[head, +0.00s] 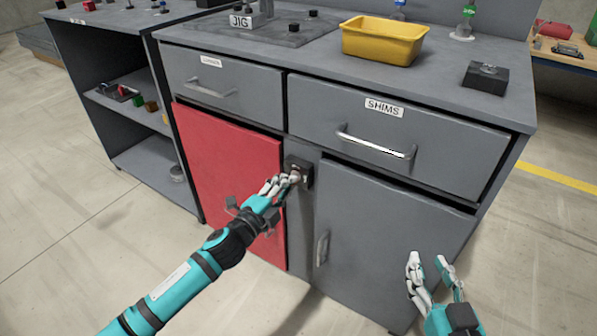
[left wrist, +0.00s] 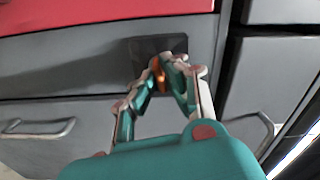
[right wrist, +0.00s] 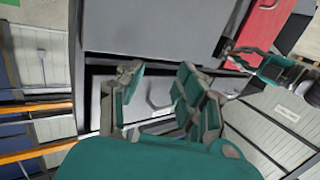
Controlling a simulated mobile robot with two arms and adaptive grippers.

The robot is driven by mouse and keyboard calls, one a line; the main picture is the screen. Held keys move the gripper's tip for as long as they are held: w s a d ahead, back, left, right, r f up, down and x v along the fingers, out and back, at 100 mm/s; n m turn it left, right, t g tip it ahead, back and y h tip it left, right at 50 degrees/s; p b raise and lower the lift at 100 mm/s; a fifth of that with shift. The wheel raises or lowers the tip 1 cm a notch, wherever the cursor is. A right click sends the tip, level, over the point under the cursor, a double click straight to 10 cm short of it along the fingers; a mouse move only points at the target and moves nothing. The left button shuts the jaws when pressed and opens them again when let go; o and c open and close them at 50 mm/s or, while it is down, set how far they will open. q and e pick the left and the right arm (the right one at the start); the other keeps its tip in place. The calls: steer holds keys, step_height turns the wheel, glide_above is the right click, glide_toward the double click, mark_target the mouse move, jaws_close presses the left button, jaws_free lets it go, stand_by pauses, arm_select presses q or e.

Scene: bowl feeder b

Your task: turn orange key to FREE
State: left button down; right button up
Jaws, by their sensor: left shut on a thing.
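The orange key (left wrist: 158,72) shows as a small orange piece between my left fingertips in the left wrist view. It sits at a dark lock plate (left wrist: 150,50), which also shows in the head view (head: 304,172) on the strip between the two cabinet doors. My left gripper (head: 284,182) is shut on the key; in the left wrist view (left wrist: 170,72) its fingers hide most of it. The key's angle and any FREE mark cannot be read. My right gripper (head: 430,262) is open and empty in front of the grey door; it also shows in the right wrist view (right wrist: 155,85).
The red door (head: 225,170) is left of the lock, the grey door (head: 370,235) right. Drawers with bar handles (head: 376,145) are above. A yellow bin (head: 384,42), a JIG plate (head: 285,35) and a black block (head: 486,78) stand on the bench top. Floor in front is clear.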

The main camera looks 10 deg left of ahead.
arm_select(q)
steer(key=shift+m, duration=1.7)
arm_select(e)
steer(key=shift+s+d+f+g, duration=0.15)
steer(key=shift+f+g, duration=0.25)
steer(key=shift+f, duration=0.15)
steer(key=shift+s+d+f+g, duration=0.1)
steer(key=shift+f+g, duration=0.3)
steer(key=shift+f, duration=0.15)
arm_select(q)
steer(key=c, duration=1.3)
jaws_free()
steer(key=shift+c, duration=0.2)
arm_select(e)
steer(key=shift+r, duration=0.1)
arm_select(q)
steer(key=shift+s, duration=0.1)
